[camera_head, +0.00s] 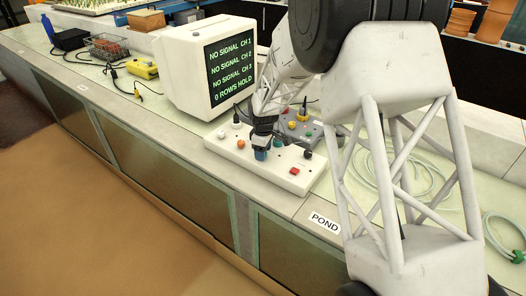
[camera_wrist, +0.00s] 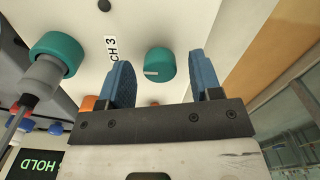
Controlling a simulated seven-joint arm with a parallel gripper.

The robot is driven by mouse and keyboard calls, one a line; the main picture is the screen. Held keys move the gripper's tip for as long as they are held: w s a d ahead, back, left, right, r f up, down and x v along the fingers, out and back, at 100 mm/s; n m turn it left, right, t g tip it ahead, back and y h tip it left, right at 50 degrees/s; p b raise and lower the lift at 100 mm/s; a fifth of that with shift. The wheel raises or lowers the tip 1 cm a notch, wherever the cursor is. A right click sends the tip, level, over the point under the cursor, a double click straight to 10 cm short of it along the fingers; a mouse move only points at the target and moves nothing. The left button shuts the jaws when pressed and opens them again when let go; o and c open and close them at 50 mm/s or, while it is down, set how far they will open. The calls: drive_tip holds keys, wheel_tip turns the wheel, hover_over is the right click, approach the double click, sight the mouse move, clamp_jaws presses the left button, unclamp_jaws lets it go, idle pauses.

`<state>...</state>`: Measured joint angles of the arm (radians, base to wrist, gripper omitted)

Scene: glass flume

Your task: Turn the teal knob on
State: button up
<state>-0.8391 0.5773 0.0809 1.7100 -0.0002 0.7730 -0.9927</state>
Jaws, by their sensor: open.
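The teal knob (camera_wrist: 160,62) is a short round knob with a pale mark on its side, on a white panel beside a "CH 3" label (camera_wrist: 112,46). In the wrist view it shows between and beyond the blue fingers of my gripper (camera_wrist: 159,72). The fingers are open, with a gap on both sides of the knob, and I see no contact. In the head view my gripper (camera_head: 262,153) points down at the white control box (camera_head: 231,157), and I cannot make out the teal knob there.
A teal ring with a grey plug (camera_wrist: 55,50) stands left of the knob in the wrist view. The white box also carries a red button (camera_head: 294,171). A monitor (camera_head: 209,66) reading "NO SIGNAL" stands behind, with a grey box (camera_head: 303,129) and coiled tubing (camera_head: 375,170) nearby.

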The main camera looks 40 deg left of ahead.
drive_tip(key=c, duration=0.9)
drive_tip(key=shift+c, duration=0.2)
